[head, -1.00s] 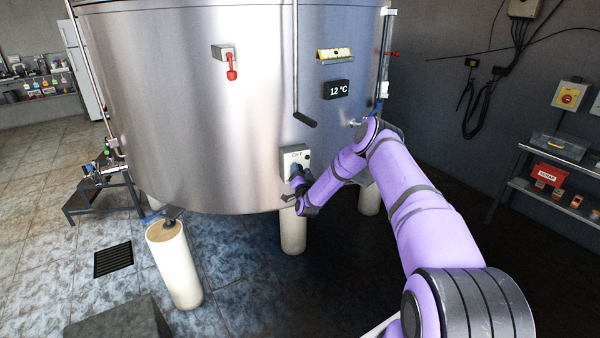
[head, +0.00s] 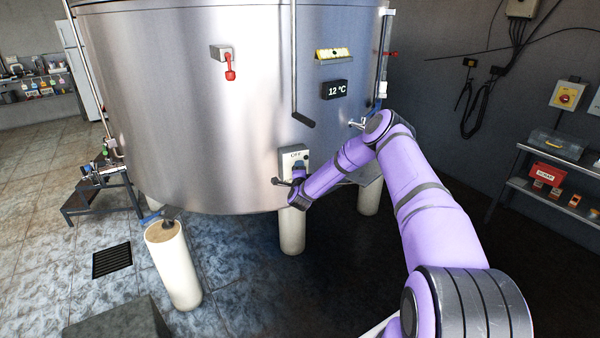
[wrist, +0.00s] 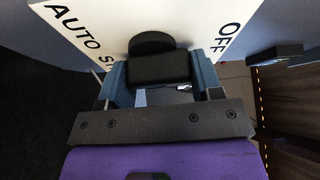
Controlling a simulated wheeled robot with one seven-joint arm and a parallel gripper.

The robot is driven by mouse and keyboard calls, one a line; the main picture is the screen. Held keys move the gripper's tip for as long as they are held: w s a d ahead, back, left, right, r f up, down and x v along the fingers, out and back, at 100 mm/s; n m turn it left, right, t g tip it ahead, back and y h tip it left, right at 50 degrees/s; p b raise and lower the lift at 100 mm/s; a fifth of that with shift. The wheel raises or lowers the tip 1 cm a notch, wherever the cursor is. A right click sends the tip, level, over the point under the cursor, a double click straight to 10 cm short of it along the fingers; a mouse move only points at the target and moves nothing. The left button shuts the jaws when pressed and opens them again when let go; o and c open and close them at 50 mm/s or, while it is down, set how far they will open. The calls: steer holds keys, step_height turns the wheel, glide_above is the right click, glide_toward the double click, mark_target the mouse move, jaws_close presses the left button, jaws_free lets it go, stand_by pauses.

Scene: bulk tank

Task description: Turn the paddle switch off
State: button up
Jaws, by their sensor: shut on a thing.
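The paddle switch is a white box (head: 293,153) low on the front of the tank, marked OFF at its top in the head view. In the wrist view its white plate (wrist: 98,42) shows "AUTO S…" at the left and "OFF" at the right. The black paddle (wrist: 158,66) stands out from the plate between these words. My gripper (wrist: 160,84) has its blue fingers on either side of the paddle and is shut on it. In the head view my gripper (head: 299,169) and wrist cover the paddle and the box's lower part.
The steel tank (head: 180,110) stands on pale legs (head: 292,230). A black-ended lever (head: 303,119) hangs just above the switch box. A red-handled valve (head: 230,68) and a 12 °C display (head: 335,89) are higher up. A shelf (head: 550,190) stands at the right.

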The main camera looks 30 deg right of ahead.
steer(key=shift+f+m, duration=0.1)
steer(key=shift+m, duration=0.5)
steer(key=shift+g, duration=0.3)
steer(key=o, duration=0.9)
steer(key=v, duration=1)
steer(key=shift+s+a, duration=0.15)
steer(key=shift+s, duration=0.25)
